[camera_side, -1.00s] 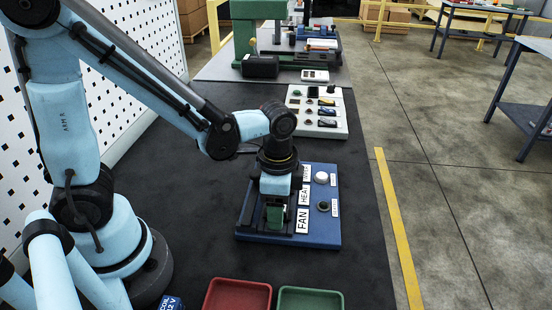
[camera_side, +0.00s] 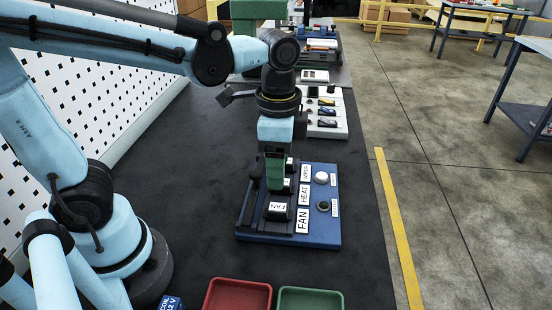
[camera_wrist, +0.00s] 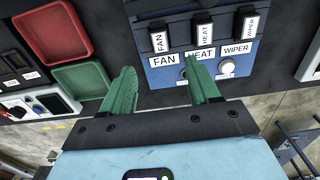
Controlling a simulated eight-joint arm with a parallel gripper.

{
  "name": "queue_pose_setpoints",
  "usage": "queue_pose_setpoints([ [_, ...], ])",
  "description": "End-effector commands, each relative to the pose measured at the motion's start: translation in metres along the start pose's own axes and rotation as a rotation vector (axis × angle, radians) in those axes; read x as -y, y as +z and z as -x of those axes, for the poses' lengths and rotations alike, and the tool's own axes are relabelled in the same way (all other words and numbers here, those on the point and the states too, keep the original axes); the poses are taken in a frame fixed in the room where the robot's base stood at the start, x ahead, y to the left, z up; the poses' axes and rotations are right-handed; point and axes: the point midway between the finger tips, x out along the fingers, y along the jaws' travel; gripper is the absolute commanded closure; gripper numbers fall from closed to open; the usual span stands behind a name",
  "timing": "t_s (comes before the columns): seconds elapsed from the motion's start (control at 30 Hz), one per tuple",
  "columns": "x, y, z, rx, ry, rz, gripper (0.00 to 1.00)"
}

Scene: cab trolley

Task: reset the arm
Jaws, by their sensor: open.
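My gripper (camera_side: 275,172) is above the blue switch panel (camera_side: 262,234), pointing down, with green fingers. In the wrist view my gripper (camera_wrist: 160,88) has its two green fingers spread apart with nothing between them. The panel also shows in the wrist view (camera_wrist: 160,78), with black rockers labelled FAN (camera_wrist: 158,38), HEAT (camera_wrist: 205,32) and WIPER (camera_wrist: 247,25). The FAN rocker (camera_side: 278,212) is visible in the side view; the other rockers are partly hidden behind my gripper. A white knob (camera_side: 321,177) and a dark knob (camera_side: 323,206) sit on the panel's right side.
A red tray (camera_side: 238,296) and a green tray (camera_side: 310,300) stand at the front of the dark bench. A light panel with switches (camera_side: 328,128) lies behind the blue panel. A white perforated wall (camera_side: 100,90) runs along the left. Green machinery stands at the back.

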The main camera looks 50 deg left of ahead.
Motion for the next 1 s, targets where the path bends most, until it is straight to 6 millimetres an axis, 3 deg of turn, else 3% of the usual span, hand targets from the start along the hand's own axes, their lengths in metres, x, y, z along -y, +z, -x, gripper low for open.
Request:
queue_pose_setpoints([
  [0.27,0.002,0.004,0.011,-0.026,-0.016,0.041,0.39],
  [0.7,0.041,0.043,0.0,-0.467,-0.211,0.629,0.39],
  [1.0,0.05,0.051,-0.001,-0.591,-0.245,0.764,0.39],
])
